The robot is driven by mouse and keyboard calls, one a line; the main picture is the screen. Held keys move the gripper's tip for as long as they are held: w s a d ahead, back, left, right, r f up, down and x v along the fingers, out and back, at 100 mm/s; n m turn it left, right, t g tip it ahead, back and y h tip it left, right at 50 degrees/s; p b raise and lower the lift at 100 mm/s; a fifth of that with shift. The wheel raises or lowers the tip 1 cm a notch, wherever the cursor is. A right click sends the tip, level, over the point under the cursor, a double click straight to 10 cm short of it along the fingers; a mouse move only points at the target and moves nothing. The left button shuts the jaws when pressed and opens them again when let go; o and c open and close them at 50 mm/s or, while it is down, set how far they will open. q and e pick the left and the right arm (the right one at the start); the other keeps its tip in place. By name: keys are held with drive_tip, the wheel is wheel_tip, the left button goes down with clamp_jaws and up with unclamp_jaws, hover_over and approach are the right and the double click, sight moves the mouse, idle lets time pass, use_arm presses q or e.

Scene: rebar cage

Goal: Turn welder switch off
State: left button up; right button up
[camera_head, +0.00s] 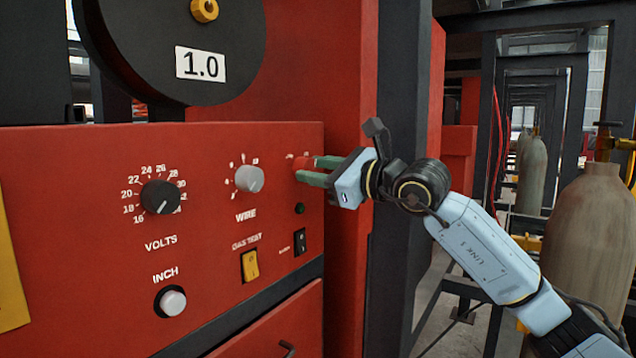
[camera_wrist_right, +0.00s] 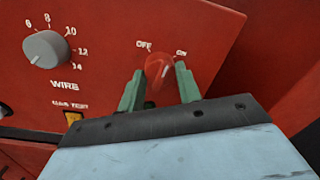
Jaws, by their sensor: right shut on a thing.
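The red welder panel (camera_head: 100,260) fills the left of the head view. Its red rotary switch (camera_wrist_right: 157,69) shows in the right wrist view between OFF and ON marks, with its white pointer line leaning toward ON. In the head view the switch (camera_head: 301,162) is mostly covered by the fingers. My right gripper (camera_head: 306,170) reaches in from the right with its green fingers on both sides of the switch. It is shut on the switch; the fingers (camera_wrist_right: 159,88) also show in the right wrist view. My left gripper is out of view.
The grey WIRE knob (camera_head: 249,178) is just left of the fingers. A black VOLTS knob (camera_head: 160,197), yellow GAS TEST switch (camera_head: 250,265), small black rocker switch (camera_head: 299,242) and INCH button (camera_head: 173,302) share the panel. Gas cylinders (camera_head: 585,240) stand at right.

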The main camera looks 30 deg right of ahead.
drive_tip(key=n+b, duration=0.1)
drive_tip(key=n, duration=0.3)
drive_tip(key=shift+n+b, duration=0.4)
drive_tip(key=n, duration=0.2)
drive_tip(key=shift+d+n+y+b, duration=0.1)
drive_tip(key=shift+n+y+b, duration=0.25)
drive_tip(key=shift+n+y, duration=0.05)
drive_tip(key=shift+n, duration=1.6)
drive_tip(key=o, duration=1)
